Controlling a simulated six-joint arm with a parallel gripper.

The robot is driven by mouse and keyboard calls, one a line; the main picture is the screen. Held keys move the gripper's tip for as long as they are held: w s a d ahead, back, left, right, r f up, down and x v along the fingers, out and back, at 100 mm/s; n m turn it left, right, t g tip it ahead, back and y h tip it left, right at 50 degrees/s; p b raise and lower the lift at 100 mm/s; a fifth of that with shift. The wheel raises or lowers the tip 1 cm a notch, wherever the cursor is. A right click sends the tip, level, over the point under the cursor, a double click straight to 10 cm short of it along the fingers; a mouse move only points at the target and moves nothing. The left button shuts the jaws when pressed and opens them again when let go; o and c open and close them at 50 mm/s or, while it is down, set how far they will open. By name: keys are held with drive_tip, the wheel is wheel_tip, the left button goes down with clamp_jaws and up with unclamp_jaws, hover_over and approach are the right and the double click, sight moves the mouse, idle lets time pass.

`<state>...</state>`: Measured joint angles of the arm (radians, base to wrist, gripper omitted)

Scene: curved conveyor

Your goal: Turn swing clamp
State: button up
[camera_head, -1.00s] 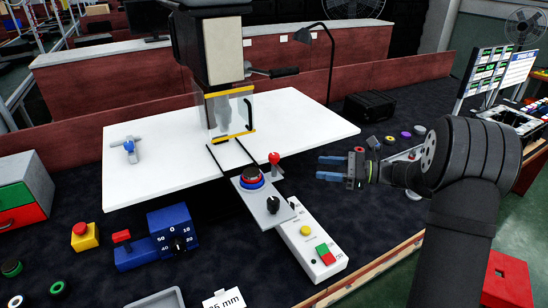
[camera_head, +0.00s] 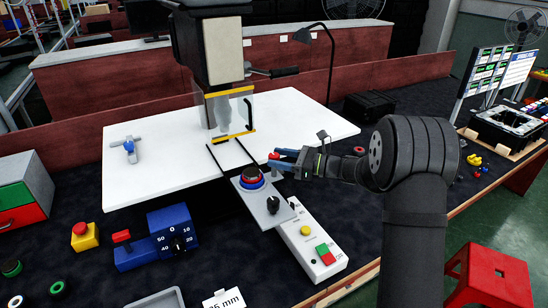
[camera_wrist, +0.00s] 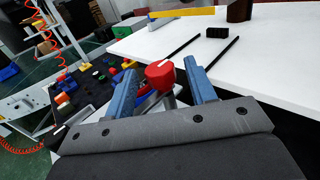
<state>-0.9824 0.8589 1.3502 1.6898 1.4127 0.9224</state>
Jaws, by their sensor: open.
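In the head view, a grey T-shaped handle piece with a blue part (camera_head: 129,150), possibly the swing clamp, stands on the left of the white table top. A red knob (camera_head: 274,155) on a short post is at the table's front edge, beside the plate with the black rotary knob. My gripper (camera_head: 282,160) is open, with its blue fingers at this red knob. In the wrist view, the red knob (camera_wrist: 160,74) shows between the two spread fingers (camera_wrist: 160,68). I cannot tell whether they touch it. The handle piece at left is far from my gripper.
The white table (camera_head: 130,180) carries a press column with a clear guard (camera_head: 238,108). In front are a control box with green and red buttons (camera_head: 308,240), a blue dial box (camera_head: 172,232) and a yellow emergency-stop box (camera_head: 84,236). The table's left half is largely clear.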

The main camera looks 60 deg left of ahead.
drive_tip(key=shift+x, duration=1.05)
drive_tip(key=c, duration=1)
drive_tip(key=shift+o, duration=0.2)
drive_tip(key=shift+m+t+y, duration=0.3)
drive_tip(key=shift+t, duration=0.1)
drive_tip(key=m+t+y, duration=0.3)
drive_tip(key=m+t, duration=0.1)
drive_tip(key=t, duration=0.1)
drive_tip(key=shift+d+t, duration=0.1)
drive_tip(key=shift+t, duration=0.2)
drive_tip(key=shift+m+t+y, duration=0.8)
drive_tip(key=shift+m+t, duration=1.2)
drive_tip(key=shift+t, duration=1.2)
